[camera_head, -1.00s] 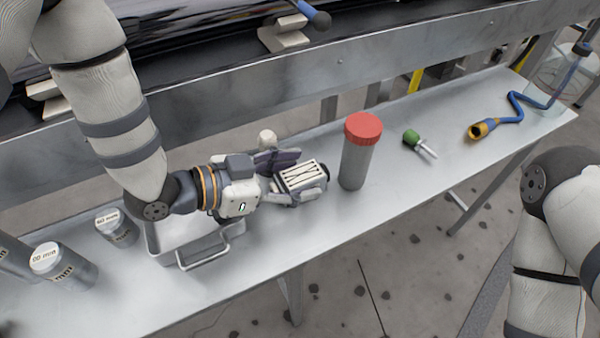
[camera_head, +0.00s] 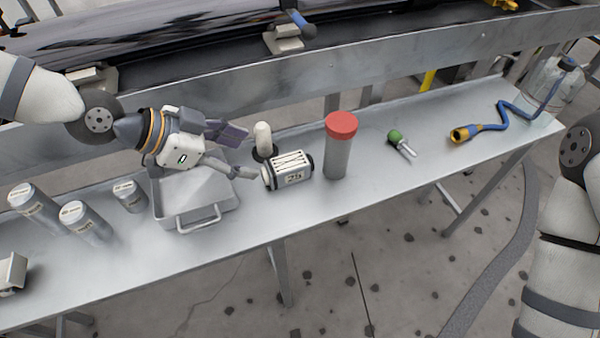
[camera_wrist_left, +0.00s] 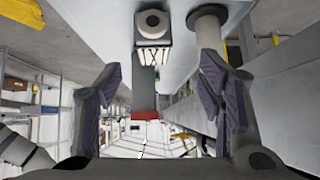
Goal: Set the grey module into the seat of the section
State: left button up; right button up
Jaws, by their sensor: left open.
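A small pale grey module (camera_head: 288,170) with dark end caps and a slatted top lies on the metal bench, left of the red-capped canister. I take it for the grey module. My left gripper (camera_head: 245,155) is open and empty at its left, one fingertip close to its near end. In the left wrist view the module (camera_wrist_left: 152,40) shows beyond and between the spread fingers (camera_wrist_left: 163,100). A long dark glossy body (camera_head: 150,40) lies behind the bench; it may be the section. I cannot make out its seat. My right gripper is out of view.
A white knobbed post (camera_head: 263,142) stands just behind the module. The red-capped canister (camera_head: 338,150) stands to its right. A green-handled tool (camera_head: 400,142) and blue hose (camera_head: 515,110) lie right.

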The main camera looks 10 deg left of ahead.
aim_at(285, 163)
pick_arm(q)
jog(key=d+f, duration=0.1)
jog(key=d+f+g+b, duration=0.1)
jog(key=shift+w+d+f, duration=0.2)
jog(key=shift+w+d, duration=0.1)
jog(key=shift+d, duration=0.05)
jog(key=x, duration=0.2)
jog(key=b+x, duration=0.1)
jog(key=x, duration=0.1)
jog(key=w+x, duration=0.1)
jog(key=x, duration=0.1)
jog(key=shift+d+r+b, duration=0.2)
jog(key=shift+d+b, duration=0.1)
jog(key=shift+d, duration=0.05)
jog(key=shift+w+d+f, duration=0.2)
jog(key=shift+w+d, duration=0.1)
jog(key=shift+r, duration=0.1)
grip_shut()
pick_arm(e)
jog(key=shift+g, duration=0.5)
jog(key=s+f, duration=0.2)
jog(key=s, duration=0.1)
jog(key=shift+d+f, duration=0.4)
